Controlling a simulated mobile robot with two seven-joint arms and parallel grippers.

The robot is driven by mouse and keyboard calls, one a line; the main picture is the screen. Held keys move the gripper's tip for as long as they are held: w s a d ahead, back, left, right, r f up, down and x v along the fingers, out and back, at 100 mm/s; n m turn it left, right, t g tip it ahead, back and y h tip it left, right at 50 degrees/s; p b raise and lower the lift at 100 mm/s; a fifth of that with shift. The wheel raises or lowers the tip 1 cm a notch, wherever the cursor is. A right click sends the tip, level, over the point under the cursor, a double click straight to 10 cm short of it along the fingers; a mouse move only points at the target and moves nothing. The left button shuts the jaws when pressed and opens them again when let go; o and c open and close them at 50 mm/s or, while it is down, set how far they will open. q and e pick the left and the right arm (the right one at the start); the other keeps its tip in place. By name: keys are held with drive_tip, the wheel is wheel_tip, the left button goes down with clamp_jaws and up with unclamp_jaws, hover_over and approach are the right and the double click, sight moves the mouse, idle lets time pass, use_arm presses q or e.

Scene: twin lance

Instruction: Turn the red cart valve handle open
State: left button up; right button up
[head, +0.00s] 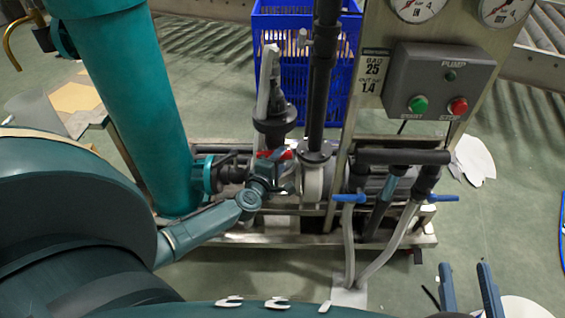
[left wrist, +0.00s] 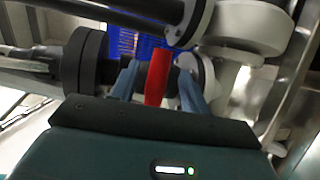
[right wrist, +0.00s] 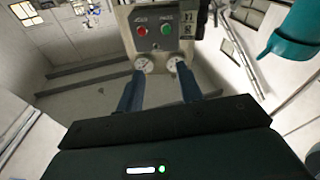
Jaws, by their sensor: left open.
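The red valve handle (head: 285,154) shows on the cart's pipework in the head view, partly hidden by my left gripper (head: 274,172). In the left wrist view the red handle (left wrist: 157,77) stands between the two blue-grey fingers of my left gripper (left wrist: 160,86). The fingers are open, with a gap visible on each side of the handle; contact cannot be told. My right gripper (head: 468,284) is open and empty at the lower right of the head view, away from the valve. Its spread fingers also show in the right wrist view (right wrist: 158,90).
The grey pump control box (head: 438,82), with green and red buttons, stands above and right of the valve. Dark vertical pipes (head: 322,80) rise beside the handle. Two blue levers (head: 349,198) sit to its right. A blue crate (head: 345,72) stands behind.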

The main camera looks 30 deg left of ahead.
use_arm(q)
drive_tip(key=shift+b+x, duration=0.3)
drive_tip(key=shift+x, duration=0.9)
use_arm(e)
drive_tip(key=shift+w+a+r, duration=0.1)
use_arm(q)
drive_tip(key=shift+c, duration=0.6)
